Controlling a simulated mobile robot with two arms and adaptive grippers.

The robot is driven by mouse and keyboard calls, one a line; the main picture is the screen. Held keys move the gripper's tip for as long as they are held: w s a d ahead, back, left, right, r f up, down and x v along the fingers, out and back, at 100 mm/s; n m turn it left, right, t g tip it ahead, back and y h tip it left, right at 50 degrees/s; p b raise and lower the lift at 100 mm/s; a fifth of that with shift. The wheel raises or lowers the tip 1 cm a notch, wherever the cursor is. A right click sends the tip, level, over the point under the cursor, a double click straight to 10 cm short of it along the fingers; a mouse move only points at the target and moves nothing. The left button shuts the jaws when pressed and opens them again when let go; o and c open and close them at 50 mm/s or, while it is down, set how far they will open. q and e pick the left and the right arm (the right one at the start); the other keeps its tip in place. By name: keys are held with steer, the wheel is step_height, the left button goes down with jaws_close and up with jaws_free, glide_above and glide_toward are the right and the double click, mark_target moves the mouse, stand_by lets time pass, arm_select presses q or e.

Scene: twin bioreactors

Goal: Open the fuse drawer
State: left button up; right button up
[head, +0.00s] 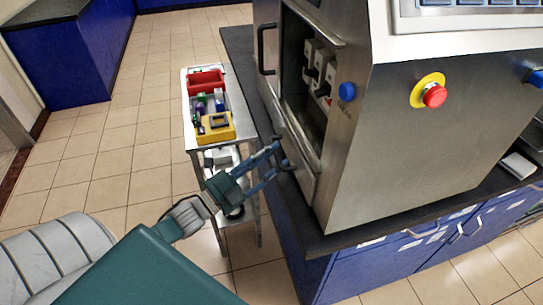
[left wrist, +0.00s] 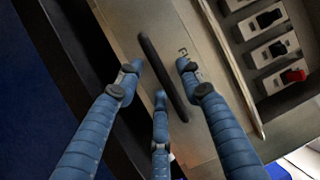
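The fuse drawer (head: 302,168) is the metal front low on the side of the steel cabinet, below an open bay. Its dark bar handle (head: 284,153) is partly behind my fingers. In the left wrist view the drawer front (left wrist: 212,105) is pale metal with small lettering, and the handle (left wrist: 160,70) runs slantwise between my fingertips. My left gripper (head: 273,161) is at the handle with its blue fingers spread. In the left wrist view the gripper (left wrist: 159,78) is open, with fingers on both sides of the handle. Contact cannot be told. My right gripper is not in view.
Breakers (left wrist: 272,50), one with a red switch, sit in the open bay beside the drawer. A steel cart (head: 190,128) with a red bin (head: 206,80) and a yellow device (head: 215,127) stands left of the dark counter (head: 236,42). The tiled floor at left is clear.

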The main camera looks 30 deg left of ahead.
arm_select(q)
steer(key=shift+c, duration=1)
jaws_close()
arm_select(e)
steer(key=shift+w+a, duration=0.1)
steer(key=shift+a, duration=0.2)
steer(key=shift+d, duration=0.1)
